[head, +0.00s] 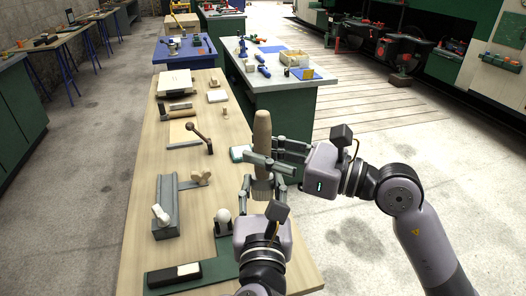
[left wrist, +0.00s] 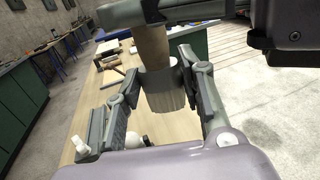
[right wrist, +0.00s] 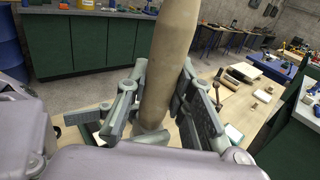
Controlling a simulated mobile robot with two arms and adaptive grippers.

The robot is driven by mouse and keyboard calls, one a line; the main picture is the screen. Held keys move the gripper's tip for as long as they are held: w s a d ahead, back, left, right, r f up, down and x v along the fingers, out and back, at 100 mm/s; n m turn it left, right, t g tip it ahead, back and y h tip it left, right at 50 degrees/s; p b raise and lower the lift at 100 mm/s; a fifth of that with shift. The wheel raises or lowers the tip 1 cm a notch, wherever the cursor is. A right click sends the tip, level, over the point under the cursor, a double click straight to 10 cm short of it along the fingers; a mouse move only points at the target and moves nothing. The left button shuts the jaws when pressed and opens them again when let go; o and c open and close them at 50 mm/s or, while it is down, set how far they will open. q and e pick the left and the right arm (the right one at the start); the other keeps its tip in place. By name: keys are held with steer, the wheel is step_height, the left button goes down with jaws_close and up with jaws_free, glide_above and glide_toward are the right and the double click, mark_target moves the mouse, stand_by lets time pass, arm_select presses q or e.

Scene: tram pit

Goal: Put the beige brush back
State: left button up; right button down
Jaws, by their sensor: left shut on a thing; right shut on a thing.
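My right gripper (head: 266,160) is shut on the handle; the handle also fills the middle of the right wrist view (right wrist: 170,60). My left gripper (head: 262,188) is shut on the lower part of the brush, just below my right gripper. The fingers hide parts of the brush.
A green cabinet (head: 290,110) with a cluttered white top stands behind. Floor at right is clear.

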arm_select(q)
steer(key=o, duration=1.3)
steer(key=shift+c, duration=0.2)
